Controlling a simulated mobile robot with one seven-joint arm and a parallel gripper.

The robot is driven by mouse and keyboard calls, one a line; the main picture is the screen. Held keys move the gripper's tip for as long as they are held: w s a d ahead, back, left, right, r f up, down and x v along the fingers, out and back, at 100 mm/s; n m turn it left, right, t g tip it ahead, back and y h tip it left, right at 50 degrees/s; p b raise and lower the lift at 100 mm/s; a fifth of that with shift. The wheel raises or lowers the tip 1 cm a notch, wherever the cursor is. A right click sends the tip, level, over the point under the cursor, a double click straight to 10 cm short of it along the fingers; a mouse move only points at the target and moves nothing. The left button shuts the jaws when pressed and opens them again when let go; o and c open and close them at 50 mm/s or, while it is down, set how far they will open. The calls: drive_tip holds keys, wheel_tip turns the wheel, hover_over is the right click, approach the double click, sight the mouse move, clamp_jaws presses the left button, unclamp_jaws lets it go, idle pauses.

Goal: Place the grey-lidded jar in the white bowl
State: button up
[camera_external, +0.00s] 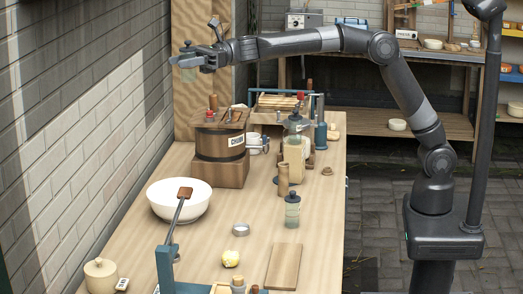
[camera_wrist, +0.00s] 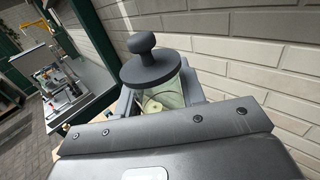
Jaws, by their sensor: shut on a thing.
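The grey-lidded jar (camera_external: 188,50) is held high above the back left of the table. In the wrist view its dark grey lid (camera_wrist: 150,67) with a round knob and its clear greenish body are seen between the fingers. My gripper (camera_external: 192,62) is shut on the jar; the fingers partly hide its body. The white bowl (camera_external: 168,208) stands on the left of the table, well below and nearer the camera than the jar. A brown-ended tool with a dark shaft overlaps the bowl in the external view.
A wooden churn (camera_external: 207,143) on a block stands behind the bowl. A similar lidded jar (camera_external: 292,213), a metal ring (camera_external: 241,230), a yellow lump (camera_external: 230,258) and a board (camera_external: 284,267) lie to the bowl's right. A brick wall (camera_external: 80,120) runs along the left.

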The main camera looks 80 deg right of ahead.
hover_over(189, 210)
drive_tip(key=f, duration=3.5)
drive_tip(key=shift+d+f, duration=0.15)
drive_tip(key=shift+d, duration=0.15)
drive_tip(key=shift+f, duration=0.3)
drive_tip(key=o, duration=1.1)
drive_tip(key=shift+c, duration=0.2)
